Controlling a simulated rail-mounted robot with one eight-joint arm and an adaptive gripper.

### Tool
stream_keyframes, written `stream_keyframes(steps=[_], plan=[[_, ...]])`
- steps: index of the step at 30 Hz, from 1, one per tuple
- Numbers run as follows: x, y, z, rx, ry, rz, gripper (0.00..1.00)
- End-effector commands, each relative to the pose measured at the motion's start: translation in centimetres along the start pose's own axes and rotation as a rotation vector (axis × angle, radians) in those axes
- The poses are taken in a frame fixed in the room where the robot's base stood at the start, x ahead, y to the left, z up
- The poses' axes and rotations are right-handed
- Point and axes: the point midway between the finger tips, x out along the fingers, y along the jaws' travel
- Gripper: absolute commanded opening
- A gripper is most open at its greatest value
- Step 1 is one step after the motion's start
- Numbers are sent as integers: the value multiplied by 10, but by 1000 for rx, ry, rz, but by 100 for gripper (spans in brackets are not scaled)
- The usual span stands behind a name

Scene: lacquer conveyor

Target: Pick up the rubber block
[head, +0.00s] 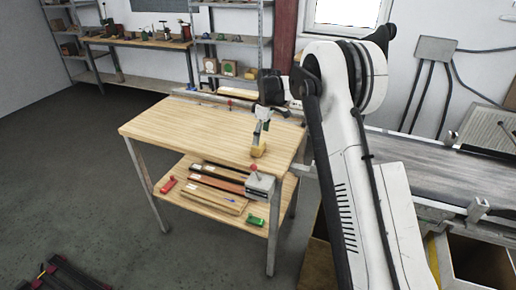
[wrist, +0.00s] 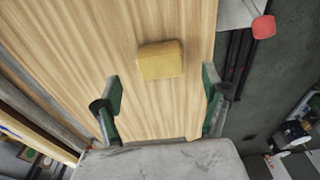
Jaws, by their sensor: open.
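The rubber block is a small tan-yellow block (wrist: 160,60) lying on the wooden table top in the wrist view. In the head view the block (head: 258,151) sits near the table's right front edge, under my gripper. My gripper (wrist: 163,88) is open, its two green-padded fingers spread on either side, with the block ahead of the gap between them and not held. In the head view my gripper (head: 260,136) points down just above the block; whether the fingertips touch it cannot be told there.
The wooden table (head: 190,127) is otherwise mostly bare. A small vise-like device with a red knob (head: 253,168) is at its front corner. The lower shelf holds boards (head: 215,192), a red tool (head: 168,184) and a green tool (head: 256,220). A conveyor (head: 430,170) runs at right.

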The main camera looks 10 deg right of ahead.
Motion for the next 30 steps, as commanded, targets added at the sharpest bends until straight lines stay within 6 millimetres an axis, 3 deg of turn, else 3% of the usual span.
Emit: stream_keyframes(steps=[11,20,27,30], plan=[[23,0,-2,0,0,0,78],[61,0,-6,0,0,0,78],[65,0,-6,0,0,0,78],[65,0,-5,0,0,0,66]])
